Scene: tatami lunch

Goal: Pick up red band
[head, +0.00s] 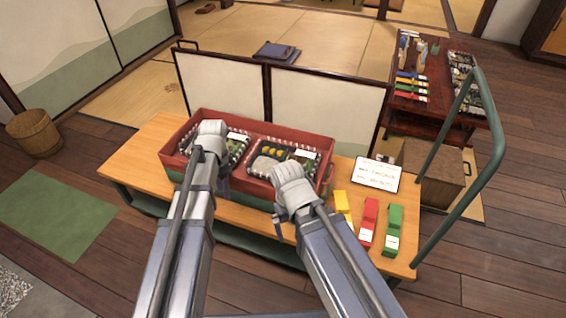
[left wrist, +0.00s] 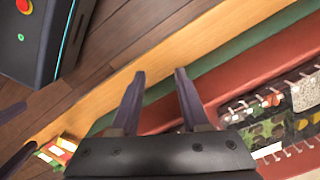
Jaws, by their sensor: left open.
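The red band (head: 368,222) lies on the right part of the wooden table, between the yellow band (head: 343,207) and the green band (head: 393,230). My left gripper (head: 224,178) is over the left part of the red crate, well left of the red band; its jaws are mostly hidden in the head view. In the left wrist view the left gripper (left wrist: 160,75) is open and empty.
The red crate (head: 322,150) holds packed lunch boxes (head: 272,160) on the wooden table (head: 152,150). A white sign card (head: 376,174) lies behind the bands. A green rail (head: 462,190) rises at the table's right end. A low screen (head: 325,105) stands behind the table.

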